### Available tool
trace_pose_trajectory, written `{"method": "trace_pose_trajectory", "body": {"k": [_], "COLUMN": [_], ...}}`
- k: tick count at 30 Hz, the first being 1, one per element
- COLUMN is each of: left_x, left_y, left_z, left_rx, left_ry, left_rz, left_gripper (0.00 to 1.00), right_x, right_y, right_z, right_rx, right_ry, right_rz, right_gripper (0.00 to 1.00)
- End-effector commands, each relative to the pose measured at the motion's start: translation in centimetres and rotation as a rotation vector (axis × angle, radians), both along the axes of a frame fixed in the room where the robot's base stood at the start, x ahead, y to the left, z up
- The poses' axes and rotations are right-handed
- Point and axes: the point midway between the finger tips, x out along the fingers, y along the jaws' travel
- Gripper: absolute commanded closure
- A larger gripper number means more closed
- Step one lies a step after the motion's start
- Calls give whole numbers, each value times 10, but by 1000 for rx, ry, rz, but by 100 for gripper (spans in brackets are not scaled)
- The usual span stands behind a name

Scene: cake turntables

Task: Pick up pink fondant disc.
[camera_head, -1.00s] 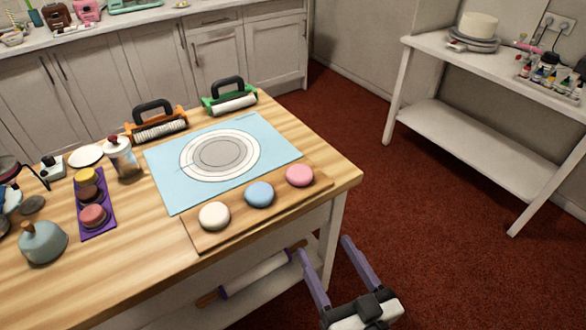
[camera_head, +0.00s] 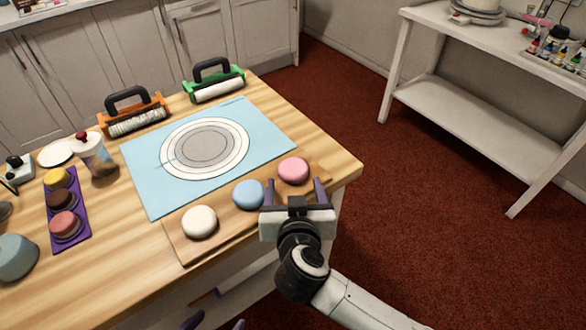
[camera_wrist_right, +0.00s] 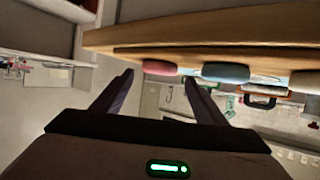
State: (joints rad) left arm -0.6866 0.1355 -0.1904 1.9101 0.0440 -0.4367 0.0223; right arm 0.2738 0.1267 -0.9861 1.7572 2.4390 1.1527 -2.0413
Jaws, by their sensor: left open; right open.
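The pink fondant disc (camera_head: 293,171) lies at the right end of a wooden board (camera_head: 188,250), beside the blue and white discs. My right gripper (camera_head: 294,186) is open and empty at the board's front edge, its fingers pointing at the pink disc, one toward each side. In the right wrist view, the pink disc (camera_wrist_right: 159,68) shows between the two open fingertips (camera_wrist_right: 160,78); whether they touch it I cannot tell. My left gripper (camera_head: 215,323) shows only its purple fingertips, apart, at the bottom edge; the rest is out of frame.
The blue disc (camera_head: 248,194) sits close left of the pink one, and the white disc (camera_head: 200,222) is further left. A blue mat (camera_head: 150,200) with printed circles lies behind the board. The table corner (camera_head: 357,168) is just right of my right gripper.

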Motion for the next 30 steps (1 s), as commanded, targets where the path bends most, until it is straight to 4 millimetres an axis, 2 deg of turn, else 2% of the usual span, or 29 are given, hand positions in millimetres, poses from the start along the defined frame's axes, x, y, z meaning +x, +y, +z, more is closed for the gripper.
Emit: {"method": "trace_pose_trajectory", "body": {"k": [7, 15, 24, 26, 30], "left_x": [-1, -1, -1, -1, -1], "left_y": [0, 0, 0, 0, 0], "left_z": [-5, -12, -12, -11, -11], "left_rx": [0, 0, 1, 0, 0], "left_ry": [3, 3, 3, 3, 2], "left_rz": [0, 0, 0, 0, 0], "left_gripper": [31, 31, 31, 31, 31], "right_x": [21, 57, 62, 62, 61], "right_y": [0, 1, 2, 2, 2], "right_z": [-7, -19, -20, -20, -20], "right_rx": [2, 2, 4, 4, 3], "right_ry": [-2, -2, -2, -2, -2], "right_rz": [-2, -2, -2, -2, -1], "right_gripper": [34, 34, 34, 42, 66]}}
